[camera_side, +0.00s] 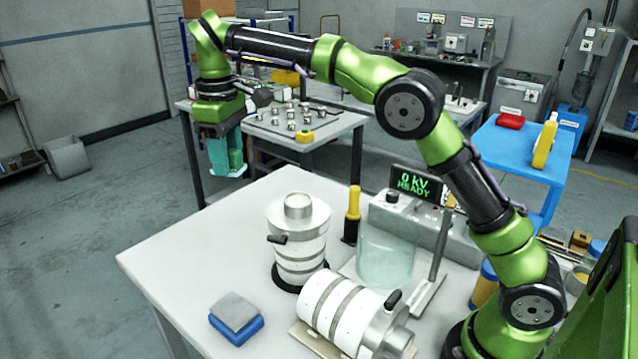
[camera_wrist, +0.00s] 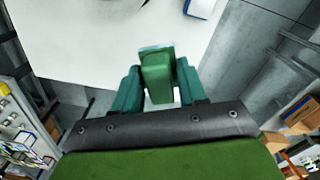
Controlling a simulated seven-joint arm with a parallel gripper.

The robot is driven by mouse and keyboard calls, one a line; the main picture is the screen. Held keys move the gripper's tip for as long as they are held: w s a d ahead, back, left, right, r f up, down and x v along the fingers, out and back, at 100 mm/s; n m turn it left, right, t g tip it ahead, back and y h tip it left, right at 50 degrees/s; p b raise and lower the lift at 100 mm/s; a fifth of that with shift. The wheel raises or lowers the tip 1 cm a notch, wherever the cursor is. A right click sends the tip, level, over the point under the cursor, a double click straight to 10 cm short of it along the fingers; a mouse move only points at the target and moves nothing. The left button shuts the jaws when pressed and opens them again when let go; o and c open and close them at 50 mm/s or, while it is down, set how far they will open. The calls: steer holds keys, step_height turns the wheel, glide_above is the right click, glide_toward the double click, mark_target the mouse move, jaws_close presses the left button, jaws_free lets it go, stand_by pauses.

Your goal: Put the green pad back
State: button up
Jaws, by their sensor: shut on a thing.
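My gripper (camera_side: 226,158) hangs from my arm at the upper left in the side view, fingers pointing down. In the wrist view, my gripper (camera_wrist: 157,88) has its two teal fingers on either side of a green block, which I take to be the green pad (camera_wrist: 157,75), and is shut on it. The pad has a pale bluish far end. In the side view, the pad (camera_side: 236,158) is partly hidden by the fingers. It is held in the air, apart from the white table (camera_side: 190,245), near its far left edge in the picture.
A blue block with a grey top (camera_side: 235,318) lies at the table's front. A white ribbed cylinder (camera_side: 299,245) stands upright; another (camera_side: 345,312) lies in a cradle. A yellow-handled tool (camera_side: 353,205), a glass tank (camera_side: 385,255) and a display (camera_side: 416,184) stand behind. The table's left is clear.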

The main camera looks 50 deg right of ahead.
steer(key=shift+w+f, duration=0.9)
steer(key=shift+w, duration=0.85)
glide_toward(235, 275)
step_height(235, 275, down, 6)
steer(key=shift+w+d+f, duration=0.1)
steer(key=shift+f, duration=0.1)
steer(key=o, duration=1)
